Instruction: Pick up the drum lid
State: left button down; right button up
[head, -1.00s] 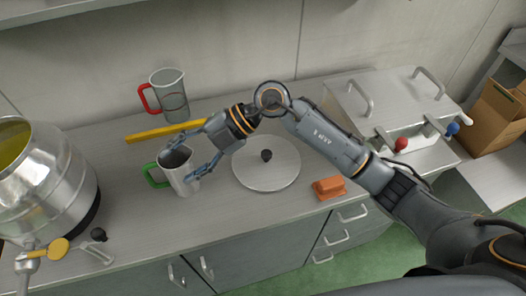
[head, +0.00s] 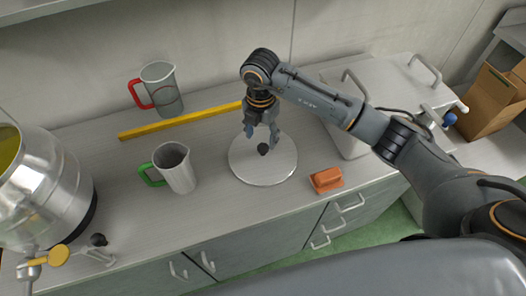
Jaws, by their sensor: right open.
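The drum lid (head: 262,173) is a round, light metal disc with a dark knob (head: 263,149) in its middle. It lies flat on the counter, right of the metal jug with the green handle. My right gripper (head: 263,138) points down over the lid, with its fingers apart close to the knob. I cannot tell whether the fingers touch the knob. The gripper and wrist hide part of the lid's far edge. My left gripper is out of view.
The green-handled jug (head: 178,172) stands left of the lid. An orange block (head: 326,179) sits right of the lid. A steel drum (head: 45,185) stands at far left.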

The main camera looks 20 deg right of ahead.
aim_at(263, 147)
jog(key=shift+s+f+p, duration=0.1)
jog(key=shift+f+p, duration=0.3)
jog(key=shift+f, duration=0.15)
jog(key=f, duration=0.1)
jog(key=f+p, duration=0.1)
jog(key=f, duration=0.1)
jog(key=shift+d+f, duration=0.25)
jog(key=shift+f, duration=0.1)
jog(key=shift+f+p, duration=0.3)
jog(key=shift+f, duration=0.1)
jog(key=shift+c, duration=0.4)
grip_shut()
